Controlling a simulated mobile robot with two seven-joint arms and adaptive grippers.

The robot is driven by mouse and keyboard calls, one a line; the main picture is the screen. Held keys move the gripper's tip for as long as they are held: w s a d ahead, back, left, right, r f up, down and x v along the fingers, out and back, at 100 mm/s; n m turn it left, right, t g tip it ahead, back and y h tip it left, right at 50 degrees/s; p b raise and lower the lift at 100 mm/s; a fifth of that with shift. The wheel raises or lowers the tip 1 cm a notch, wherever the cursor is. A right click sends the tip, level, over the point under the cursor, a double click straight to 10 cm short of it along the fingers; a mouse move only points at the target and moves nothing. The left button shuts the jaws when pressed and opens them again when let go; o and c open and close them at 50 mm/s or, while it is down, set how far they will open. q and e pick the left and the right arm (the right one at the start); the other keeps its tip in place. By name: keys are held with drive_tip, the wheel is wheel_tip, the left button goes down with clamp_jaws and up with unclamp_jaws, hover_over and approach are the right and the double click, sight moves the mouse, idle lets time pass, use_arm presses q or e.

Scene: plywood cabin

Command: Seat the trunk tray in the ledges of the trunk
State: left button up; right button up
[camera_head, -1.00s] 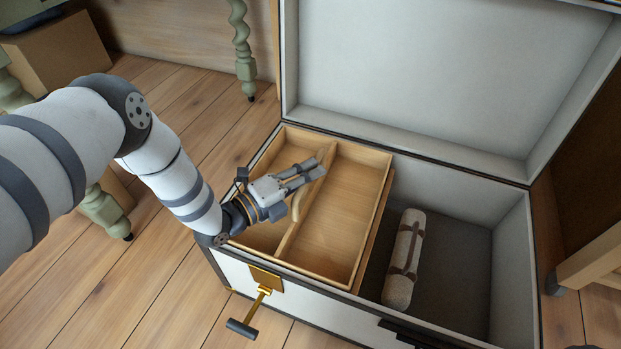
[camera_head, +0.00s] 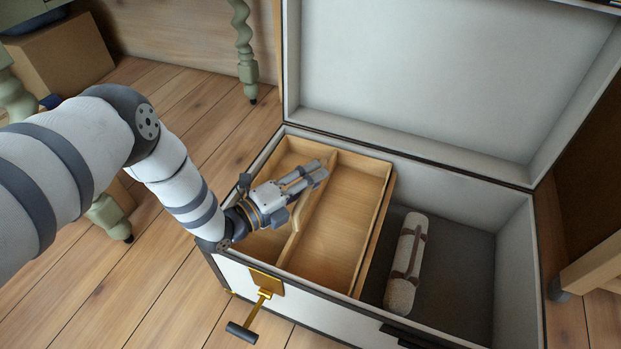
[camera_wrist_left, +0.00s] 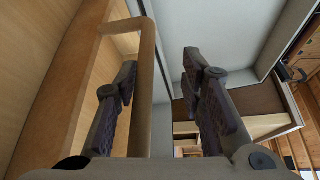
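The light wooden trunk tray (camera_head: 342,217) lies inside the left part of the trunk (camera_head: 512,265), its top a little below the trunk's rim. A divider with a curved handle (camera_head: 297,214) splits it. The tray looks roughly level; the ledges are hidden. My left gripper (camera_head: 318,172) is over the divider by the handle. In the left wrist view its two fingers stand apart, with the handle bar (camera_wrist_left: 143,85) between them, nearer the left finger and not clamped. My right gripper is not in view.
The trunk's lid (camera_head: 450,80) stands open at the back. A rolled, strapped blanket (camera_head: 407,262) lies on the trunk floor right of the tray. A gold latch (camera_head: 264,284) is on the front wall. Green turned furniture legs (camera_head: 244,50) stand at the back left.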

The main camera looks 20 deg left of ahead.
use_arm(q)
drive_tip(key=shift+r, duration=0.15)
drive_tip(key=shift+w+r, duration=0.1)
drive_tip(key=shift+r, duration=0.25)
drive_tip(key=p+v, duration=0.5)
drive_tip(key=v, duration=0.7)
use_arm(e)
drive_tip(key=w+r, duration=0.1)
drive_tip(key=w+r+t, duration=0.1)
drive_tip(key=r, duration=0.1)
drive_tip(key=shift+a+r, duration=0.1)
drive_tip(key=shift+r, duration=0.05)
use_arm(q)
drive_tip(key=shift+r, duration=0.15)
